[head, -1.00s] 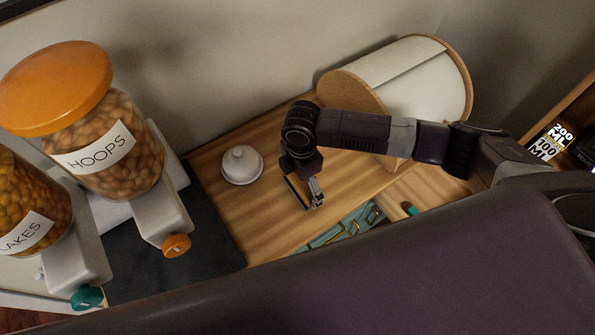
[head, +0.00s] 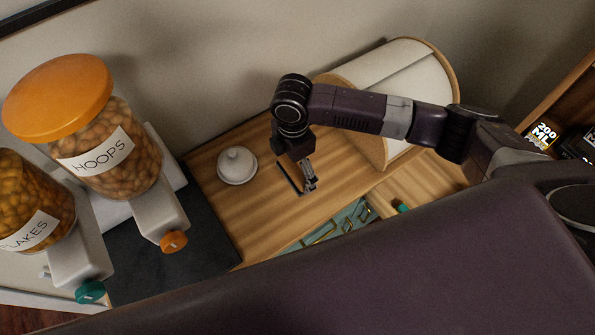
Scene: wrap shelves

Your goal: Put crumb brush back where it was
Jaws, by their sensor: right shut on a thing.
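My right gripper (head: 299,178) hangs over the wooden counter (head: 255,215), fingers pointing down, right of the white domed lid. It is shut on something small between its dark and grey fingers. I take this to be the crumb brush, but its shape is too small and covered to make out. I cannot tell whether it touches the counter. My left gripper is not in view.
A white knobbed dome (head: 237,166) stands left of the gripper. A roll-top bread bin (head: 445,75) stands behind my right arm. Cereal dispensers (head: 115,160) are at left on a dark slab (head: 200,250). Teal, gold-handled drawer fronts (head: 335,225) lie below the counter edge.

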